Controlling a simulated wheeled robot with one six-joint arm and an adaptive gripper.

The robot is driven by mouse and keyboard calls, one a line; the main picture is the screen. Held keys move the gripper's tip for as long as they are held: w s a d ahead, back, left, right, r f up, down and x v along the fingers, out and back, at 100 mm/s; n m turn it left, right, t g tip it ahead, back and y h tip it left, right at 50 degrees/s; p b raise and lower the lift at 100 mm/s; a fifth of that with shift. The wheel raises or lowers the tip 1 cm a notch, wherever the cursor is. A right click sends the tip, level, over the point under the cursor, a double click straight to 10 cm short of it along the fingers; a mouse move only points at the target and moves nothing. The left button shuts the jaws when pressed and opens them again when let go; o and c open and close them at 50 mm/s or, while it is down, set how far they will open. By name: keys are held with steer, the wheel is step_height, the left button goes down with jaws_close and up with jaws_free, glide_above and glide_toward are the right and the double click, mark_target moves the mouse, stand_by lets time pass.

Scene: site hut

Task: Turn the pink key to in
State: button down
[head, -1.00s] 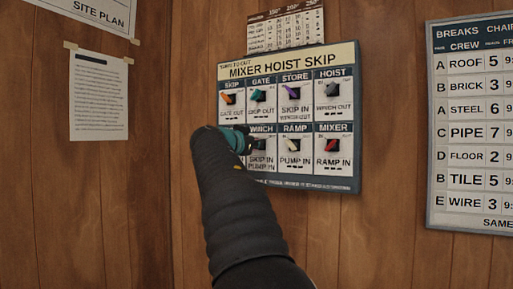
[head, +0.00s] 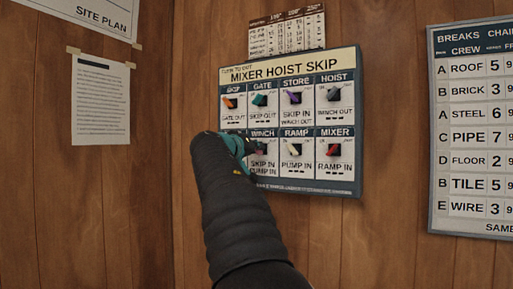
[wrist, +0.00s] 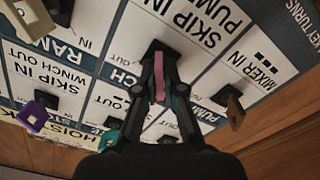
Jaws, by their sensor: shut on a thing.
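The pink key (wrist: 159,75) sits in a dark switch block in the WINCH cell of the key board (head: 290,186). In the wrist view the board appears upside down. The fingers of my gripper (wrist: 158,84) are closed on both sides of the pink key, which stands roughly upright in that picture. In the head view my gripper (head: 244,146) reaches the WINCH cell from the left, and the key is mostly hidden there. The label below it reads SKIP IN, PUMP IN. The key's in and out marks are too small to read in the head view.
Close around are a cream key (head: 293,149), a teal key (head: 259,100), a purple key (head: 294,98) and an orange key (head: 230,102). A brown key (wrist: 235,112) is beside my gripper in the wrist view. A red key (head: 333,150) is farther right.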

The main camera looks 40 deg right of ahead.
steer(key=shift+n, duration=0.7)
steer(key=c, duration=1.3)
jaws_free()
steer(key=shift+a, duration=0.1)
steer(key=v, duration=1.2)
